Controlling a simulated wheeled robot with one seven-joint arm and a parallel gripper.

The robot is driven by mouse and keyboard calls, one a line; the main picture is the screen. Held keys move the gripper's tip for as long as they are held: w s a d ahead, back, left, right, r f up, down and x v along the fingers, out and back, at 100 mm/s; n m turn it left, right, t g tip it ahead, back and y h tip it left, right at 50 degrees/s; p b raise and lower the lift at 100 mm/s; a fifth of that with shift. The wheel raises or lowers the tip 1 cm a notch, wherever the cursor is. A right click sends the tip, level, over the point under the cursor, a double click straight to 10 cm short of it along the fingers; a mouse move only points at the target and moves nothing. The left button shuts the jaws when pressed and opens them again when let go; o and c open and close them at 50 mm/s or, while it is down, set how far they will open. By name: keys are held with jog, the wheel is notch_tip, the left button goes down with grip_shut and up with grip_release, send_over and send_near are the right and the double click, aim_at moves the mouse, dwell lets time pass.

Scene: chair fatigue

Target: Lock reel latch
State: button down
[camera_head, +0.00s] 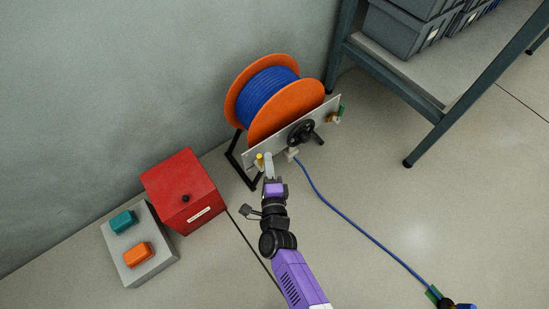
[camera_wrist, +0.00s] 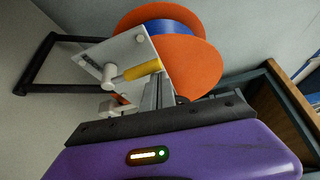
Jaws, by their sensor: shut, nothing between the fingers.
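The reel (camera_head: 285,95) has orange flanges and wound blue hose, and stands against the wall on a black frame. A pale plate (camera_head: 322,118) is on its front. At the plate's left end is a small yellow-handled latch (camera_head: 259,159). In the wrist view the latch's yellow grip (camera_wrist: 143,69) sticks out from a pale round pivot on the plate (camera_wrist: 125,55). My gripper (camera_head: 268,158) is shut and empty, right beside the latch. In the wrist view its fingers (camera_wrist: 152,93) are close below the yellow grip; I cannot tell whether they touch it.
A black handwheel (camera_head: 301,132) sits on the plate. Blue hose (camera_head: 350,217) runs over the floor to the lower right. A red box (camera_head: 184,190) and a grey block (camera_head: 140,245) with teal and orange pieces stand left. A metal shelf (camera_head: 400,85) with grey bins stands right.

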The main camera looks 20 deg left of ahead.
aim_at(258, 161)
jog(key=shift+s+a, duration=0.7)
jog(key=shift+s, duration=0.2)
jog(key=shift+s+a+f, duration=0.2)
jog(key=shift+s+a, duration=0.15)
jog(key=shift+s, duration=0.1)
jog(key=shift+s+a+f, duration=0.15)
jog(key=shift+s+a, duration=0.1)
jog(key=w+d+r+p, duration=0.1)
jog(key=w+d+r, duration=0.1)
jog(key=d+r, duration=0.1)
jog(key=s+d+f, duration=0.3)
jog(key=s+d, duration=0.1)
jog(key=s, duration=0.3)
jog(key=shift+s+d+f+p, duration=0.15)
jog(key=shift+s+d+p, duration=0.2)
jog(key=shift+s+p, duration=0.1)
